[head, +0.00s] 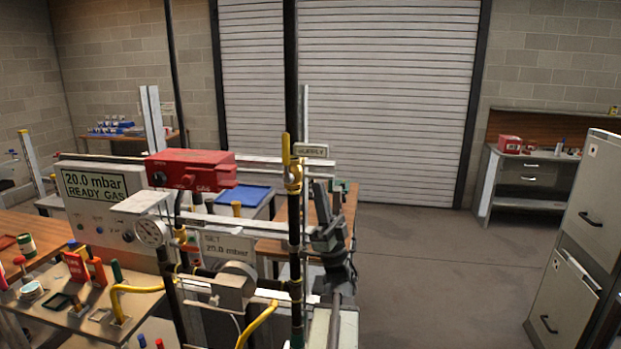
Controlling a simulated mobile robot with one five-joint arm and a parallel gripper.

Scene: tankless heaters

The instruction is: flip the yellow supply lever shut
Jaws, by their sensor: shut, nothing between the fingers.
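The yellow supply lever (286,150) stands upright, roughly in line with the dark vertical pipe behind it. It sits on a yellow valve body (294,178), beside a small tag reading SUPPLY (311,150). My gripper (325,192), dark grey, is just right of the valve and lower than the lever. It points upward, is shut and holds nothing. It looks apart from the lever, but the depth between them is hard to tell.
A red box (190,169) and a panel reading 20.0 mbar READY GAS (100,200) are left of the valve. A round gauge (149,232) and yellow pipes (257,326) are below. A grey filing cabinet (584,240) stands at right. The floor between is clear.

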